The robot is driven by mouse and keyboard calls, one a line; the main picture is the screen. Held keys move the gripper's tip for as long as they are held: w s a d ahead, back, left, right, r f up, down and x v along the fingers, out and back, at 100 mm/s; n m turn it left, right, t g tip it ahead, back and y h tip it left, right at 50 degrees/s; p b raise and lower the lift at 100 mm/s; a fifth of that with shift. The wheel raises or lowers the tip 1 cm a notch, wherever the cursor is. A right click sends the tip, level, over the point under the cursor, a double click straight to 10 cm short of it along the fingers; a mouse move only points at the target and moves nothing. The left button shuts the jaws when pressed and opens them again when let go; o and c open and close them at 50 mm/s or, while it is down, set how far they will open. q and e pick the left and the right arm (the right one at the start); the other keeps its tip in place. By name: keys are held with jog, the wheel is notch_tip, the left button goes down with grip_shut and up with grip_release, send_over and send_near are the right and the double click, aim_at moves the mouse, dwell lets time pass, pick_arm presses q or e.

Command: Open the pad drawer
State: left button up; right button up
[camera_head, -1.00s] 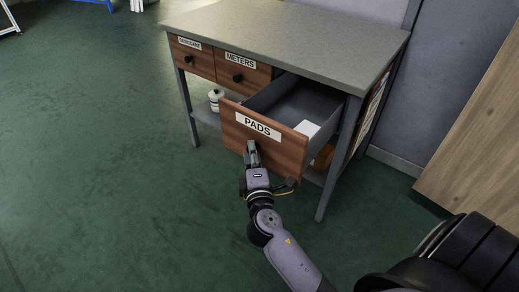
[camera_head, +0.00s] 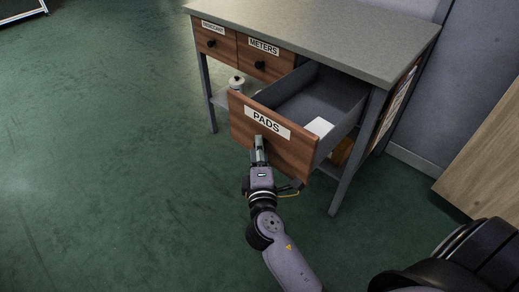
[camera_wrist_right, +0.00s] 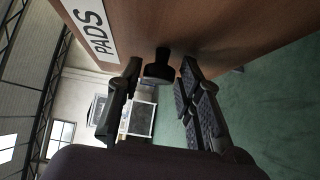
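The wooden drawer labelled PADS (camera_head: 304,153) is pulled well out of the grey desk, its grey inside showing. A white item (camera_head: 319,127) lies in it. Its round black knob (camera_wrist_right: 158,69) sits between the fingers of my right gripper (camera_wrist_right: 160,78) in the right wrist view. The fingers close in on both sides of the knob; exact contact is hard to see. In the head view my right gripper (camera_head: 259,148) is at the drawer front, below the label, and hides the knob. My left gripper is not in view.
The desk (camera_head: 320,38) also has a closed METERS drawer (camera_head: 262,62) and another closed drawer (camera_head: 211,42) at the left. A white bottle (camera_head: 236,82) stands underneath. A wooden panel (camera_head: 490,150) is at the right. Green floor (camera_head: 110,150) is clear at the left.

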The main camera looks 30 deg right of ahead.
jog(key=shift+o, duration=1)
jog(key=v, duration=1.2)
